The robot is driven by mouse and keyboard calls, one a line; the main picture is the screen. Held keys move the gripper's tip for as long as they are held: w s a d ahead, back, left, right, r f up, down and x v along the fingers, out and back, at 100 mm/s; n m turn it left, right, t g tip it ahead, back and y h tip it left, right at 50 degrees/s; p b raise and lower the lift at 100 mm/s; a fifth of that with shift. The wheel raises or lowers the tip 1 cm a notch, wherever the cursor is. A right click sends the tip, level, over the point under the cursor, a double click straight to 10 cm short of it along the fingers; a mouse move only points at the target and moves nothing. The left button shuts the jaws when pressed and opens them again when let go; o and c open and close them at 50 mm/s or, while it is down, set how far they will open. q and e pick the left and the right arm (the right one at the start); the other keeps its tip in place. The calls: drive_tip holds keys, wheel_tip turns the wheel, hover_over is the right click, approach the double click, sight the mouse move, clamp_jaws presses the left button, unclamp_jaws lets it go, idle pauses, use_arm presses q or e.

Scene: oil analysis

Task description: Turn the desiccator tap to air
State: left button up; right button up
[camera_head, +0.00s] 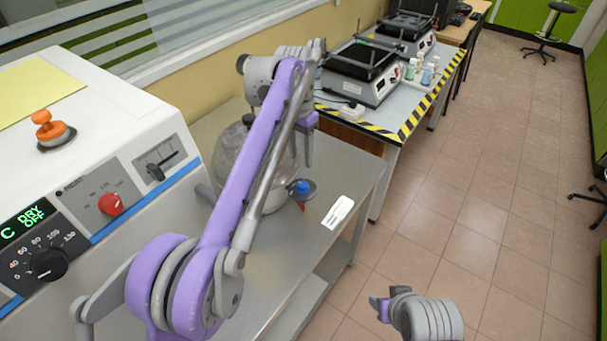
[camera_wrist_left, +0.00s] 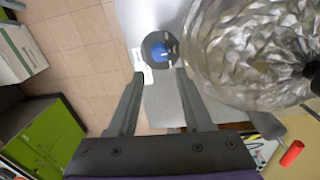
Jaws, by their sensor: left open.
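The glass desiccator (camera_head: 228,152) stands on a grey metal table, partly hidden behind my left arm. Its clear bowl (camera_wrist_left: 245,50) fills the upper right of the left wrist view, with a dark knob at the edge. Beside it is a blue knob on a dark round disc (camera_head: 302,187), with a red tip below, seemingly the tap. The blue knob (camera_wrist_left: 160,52) also shows in the left wrist view, just beyond and between my fingertips. My left gripper (camera_wrist_left: 160,76) is open and empty, apart from the knob. My right gripper (camera_head: 379,306) is low over the floor; its jaws are unclear.
A white card (camera_head: 338,212) lies on the metal table (camera_head: 285,255) near the knob. A white oven-like unit (camera_head: 110,130) with knobs stands at left. A second table with yellow-black edging (camera_head: 415,112) holds instruments and bottles. The floor at right is mostly free.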

sight(302, 184)
use_arm(q)
drive_tip(key=f, duration=0.4)
drive_tip(key=f+b, duration=0.1)
drive_tip(key=f, duration=0.4)
drive_tip(key=shift+s+d+f, duration=0.15)
drive_tip(key=shift+s+f, duration=0.05)
drive_tip(key=shift+c, duration=0.2)
clamp_jaws()
